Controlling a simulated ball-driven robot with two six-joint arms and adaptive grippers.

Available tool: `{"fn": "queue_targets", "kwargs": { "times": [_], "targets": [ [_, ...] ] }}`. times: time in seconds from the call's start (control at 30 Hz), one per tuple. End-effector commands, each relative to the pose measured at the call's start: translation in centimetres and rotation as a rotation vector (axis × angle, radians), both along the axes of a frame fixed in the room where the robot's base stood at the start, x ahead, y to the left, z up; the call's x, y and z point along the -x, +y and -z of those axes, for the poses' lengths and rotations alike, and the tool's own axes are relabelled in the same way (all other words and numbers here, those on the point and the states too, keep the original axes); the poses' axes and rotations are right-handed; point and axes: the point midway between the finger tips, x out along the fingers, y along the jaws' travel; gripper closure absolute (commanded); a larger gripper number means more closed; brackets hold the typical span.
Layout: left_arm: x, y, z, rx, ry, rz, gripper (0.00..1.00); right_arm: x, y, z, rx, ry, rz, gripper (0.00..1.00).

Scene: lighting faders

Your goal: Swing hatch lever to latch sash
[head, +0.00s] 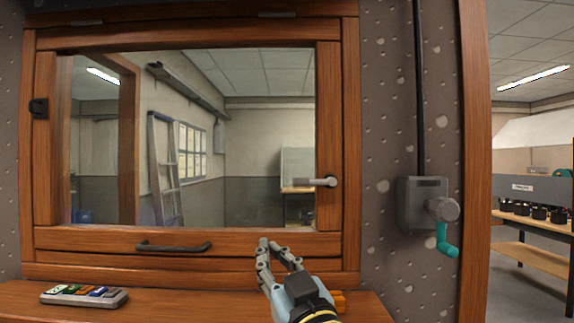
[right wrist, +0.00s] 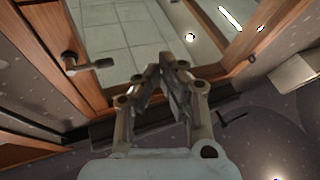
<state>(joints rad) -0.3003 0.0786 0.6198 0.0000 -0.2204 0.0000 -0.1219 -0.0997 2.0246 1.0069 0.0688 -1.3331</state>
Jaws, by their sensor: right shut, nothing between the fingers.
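The hatch lever (head: 318,182) is a grey handle on the right side of the wooden sash (head: 328,115); it lies about level, its grip pointing left over the glass. The lever (right wrist: 90,65) also shows at the left of the right wrist view. The sash sits in the hatch frame and looks closed; I cannot tell whether it is latched. My right gripper (head: 269,243) is shut and empty, in front of the sash's lower rail, below and left of the lever and apart from it. Its closed fingers (right wrist: 162,72) show in the right wrist view. My left gripper is not in view.
A dark bar handle (head: 173,247) is on the lower rail. A small box with coloured faders (head: 84,297) lies on the wooden sill (head: 190,300). Right of the hatch, a grey wall box (head: 420,200) carries a teal crank (head: 441,238). The space before the lever is clear.

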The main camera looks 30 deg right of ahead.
Motion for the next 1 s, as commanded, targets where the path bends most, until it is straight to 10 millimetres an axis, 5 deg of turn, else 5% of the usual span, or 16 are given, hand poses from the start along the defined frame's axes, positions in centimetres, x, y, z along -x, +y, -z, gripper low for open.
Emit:
{"fn": "queue_targets", "kwargs": {
  "times": [0.03,0.1,0.23,0.73,1.0],
  "targets": [
    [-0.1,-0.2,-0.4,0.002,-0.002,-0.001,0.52,0.4,-1.1,-3.4,-0.018,-0.069,0.063,1.00],
    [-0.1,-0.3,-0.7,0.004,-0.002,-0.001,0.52,1.2,-2.9,-6.9,-0.041,-0.142,0.157,1.00],
    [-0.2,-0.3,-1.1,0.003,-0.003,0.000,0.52,2.6,-5.4,-10.6,-0.086,-0.210,0.291,1.00],
    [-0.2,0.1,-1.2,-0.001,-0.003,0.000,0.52,3.2,-6.6,-11.9,-0.106,-0.226,0.351,1.00],
    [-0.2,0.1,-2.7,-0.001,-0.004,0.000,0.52,0.5,-8.1,-14.1,-0.103,-0.230,0.349,1.00]
  ]
}}
